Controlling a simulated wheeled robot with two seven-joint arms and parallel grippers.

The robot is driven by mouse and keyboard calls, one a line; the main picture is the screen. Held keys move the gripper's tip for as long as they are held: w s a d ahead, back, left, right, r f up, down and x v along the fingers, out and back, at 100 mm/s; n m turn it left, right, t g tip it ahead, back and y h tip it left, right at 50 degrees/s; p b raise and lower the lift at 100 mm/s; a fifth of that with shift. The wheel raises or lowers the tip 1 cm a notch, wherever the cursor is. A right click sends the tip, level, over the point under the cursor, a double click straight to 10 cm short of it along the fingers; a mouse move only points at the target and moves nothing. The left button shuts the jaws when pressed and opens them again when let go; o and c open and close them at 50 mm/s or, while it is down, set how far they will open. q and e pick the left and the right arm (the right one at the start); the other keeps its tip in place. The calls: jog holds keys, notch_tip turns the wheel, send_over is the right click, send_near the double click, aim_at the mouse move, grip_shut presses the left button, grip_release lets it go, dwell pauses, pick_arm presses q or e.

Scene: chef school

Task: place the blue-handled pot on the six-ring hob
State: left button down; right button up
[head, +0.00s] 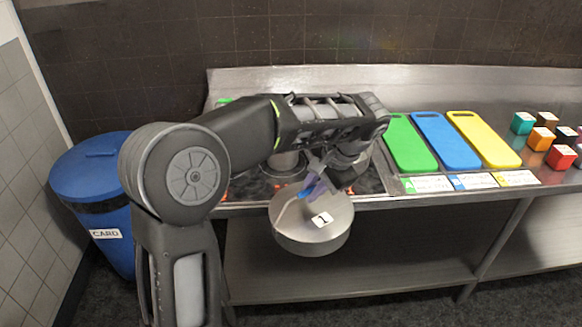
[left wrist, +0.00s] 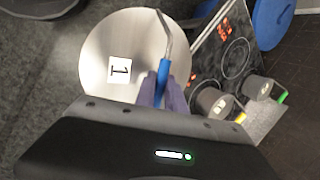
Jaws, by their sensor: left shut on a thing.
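The blue-handled pot (head: 300,235) is a round steel pot with a label "1" on its top. It hangs in front of the counter's front edge, below the level of the hob. My left gripper (head: 318,185) is shut on its blue handle; the pot (left wrist: 115,45) and the blue handle (left wrist: 162,75) also show in the left wrist view. The hob (head: 262,188) is a black glass panel set in the steel counter, largely hidden behind my left arm. Its rings show in the left wrist view (left wrist: 225,50). My right gripper is not in view.
Other pots stand on the hob, one (head: 287,162) partly behind my arm. Green (head: 410,145), blue (head: 445,140) and yellow (head: 483,138) boards lie to the right, then several coloured cubes (head: 560,157). A blue bin (head: 90,175) stands left. A lower shelf (head: 370,275) runs beneath.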

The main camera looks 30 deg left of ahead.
pick_arm(q)
jog(key=w+d+f+n+g, duration=0.1)
jog(key=d+f+n, duration=0.3)
jog(key=d+f, duration=0.6)
jog(key=shift+w+f+g, duration=0.2)
jog(key=shift+f+g, duration=0.2)
jog(key=shift+g, duration=0.1)
jog(key=shift+w+a+r, duration=0.1)
jog(key=shift+r, duration=0.1)
